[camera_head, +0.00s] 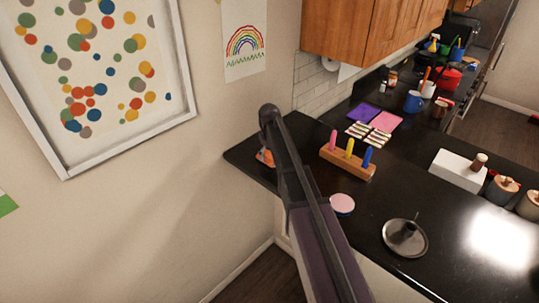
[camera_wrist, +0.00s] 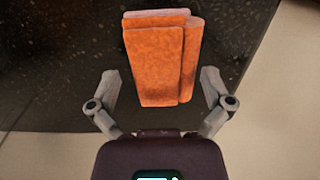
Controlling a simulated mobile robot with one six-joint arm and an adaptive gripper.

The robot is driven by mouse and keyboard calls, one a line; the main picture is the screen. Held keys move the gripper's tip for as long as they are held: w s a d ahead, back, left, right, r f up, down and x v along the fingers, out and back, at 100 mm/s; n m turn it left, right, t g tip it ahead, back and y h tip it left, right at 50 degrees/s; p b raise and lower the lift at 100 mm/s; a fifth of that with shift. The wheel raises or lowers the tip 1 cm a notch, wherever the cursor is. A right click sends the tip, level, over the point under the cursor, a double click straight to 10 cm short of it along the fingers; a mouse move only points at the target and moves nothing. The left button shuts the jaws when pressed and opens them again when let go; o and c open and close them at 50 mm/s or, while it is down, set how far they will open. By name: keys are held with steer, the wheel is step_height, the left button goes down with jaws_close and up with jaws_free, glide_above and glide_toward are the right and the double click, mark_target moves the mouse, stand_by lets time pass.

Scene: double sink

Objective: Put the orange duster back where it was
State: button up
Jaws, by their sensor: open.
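The orange duster (camera_wrist: 154,68) lies on the black countertop near its edge in the wrist view. It looks like a folded orange block with a paler top end. My gripper (camera_wrist: 160,80) is open, with one finger on each side of the duster's lower part and a gap showing on both sides. In the head view, a small orange part of the duster (camera_head: 265,157) shows at the counter's left end. My arm hides the rest of it and most of my gripper there.
A wooden block with colored pegs (camera_head: 347,163) stands right of my arm. A round pink-topped item (camera_head: 342,204) and a dark metal dish (camera_head: 405,238) sit nearer the front. Purple and pink sheets (camera_head: 384,120) lie behind. The wall is close on the left.

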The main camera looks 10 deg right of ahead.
mark_target(269, 156)
step_height(269, 156, up, 12)
steer(key=p, duration=1.1)
steer(key=shift+f, duration=0.1)
stand_by(0.6)
steer(key=s+m, duration=0.7)
steer(key=s, duration=2.2)
steer(key=shift+s+d, duration=0.15)
steer(key=shift+d, duration=0.1)
